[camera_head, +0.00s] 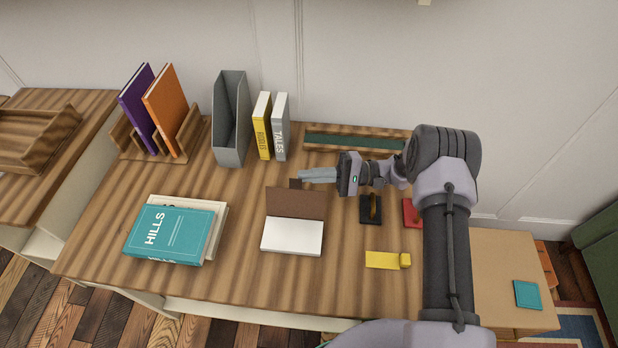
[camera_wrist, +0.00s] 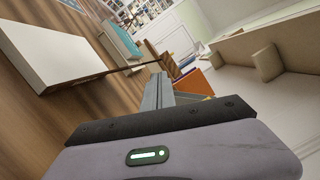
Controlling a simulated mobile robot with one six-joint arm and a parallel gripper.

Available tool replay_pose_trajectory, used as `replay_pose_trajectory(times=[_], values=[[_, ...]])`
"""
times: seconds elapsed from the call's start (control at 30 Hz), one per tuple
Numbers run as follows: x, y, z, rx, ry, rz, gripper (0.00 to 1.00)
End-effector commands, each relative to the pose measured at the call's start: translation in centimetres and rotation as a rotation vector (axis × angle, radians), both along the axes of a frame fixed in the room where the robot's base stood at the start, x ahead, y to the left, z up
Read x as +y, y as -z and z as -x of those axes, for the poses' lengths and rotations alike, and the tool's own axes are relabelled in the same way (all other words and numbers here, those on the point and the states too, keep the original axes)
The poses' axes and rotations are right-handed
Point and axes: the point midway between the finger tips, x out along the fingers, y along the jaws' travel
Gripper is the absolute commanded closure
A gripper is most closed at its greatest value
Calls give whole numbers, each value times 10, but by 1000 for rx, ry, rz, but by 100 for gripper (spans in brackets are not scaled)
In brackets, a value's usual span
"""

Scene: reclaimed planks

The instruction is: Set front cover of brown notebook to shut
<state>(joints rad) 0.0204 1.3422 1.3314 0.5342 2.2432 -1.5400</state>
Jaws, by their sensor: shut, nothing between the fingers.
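The brown notebook lies on the plank desk with its front cover (camera_head: 296,203) open, swung toward the wall, and its white page block (camera_head: 292,236) bare. A small dark tab shows at the cover's far edge. In the wrist view the page block (camera_wrist: 65,45) is at upper left and the cover (camera_wrist: 125,72) shows as a thin brown strip, nearly edge-on. My gripper (camera_head: 302,176) is shut and empty, just beyond the cover's far edge; I cannot tell whether it touches. Its fingers (camera_wrist: 157,90) point left across the desk in the head view.
A teal book (camera_head: 170,233) on a pale one lies left of the notebook. A grey file holder (camera_head: 231,120) and yellow and grey books (camera_head: 270,126) stand behind. A black item (camera_head: 371,209), red item (camera_head: 411,213) and yellow item (camera_head: 386,260) lie right.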

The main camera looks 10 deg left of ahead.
Motion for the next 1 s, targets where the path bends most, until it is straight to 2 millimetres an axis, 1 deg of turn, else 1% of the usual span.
replay_pose_trajectory(times=[0.1, 0.17, 0.67, 0.87, 1.0], values=[[-1, -3, 9, 0, 0, 0, 100], [-1, -4, 11, 0, 0, 1, 100], [-1, -7, 14, -27, 0, -1, 100], [-2, -14, 23, -125, 0, -6, 100], [-3, -20, 35, -238, 0, -13, 100]])
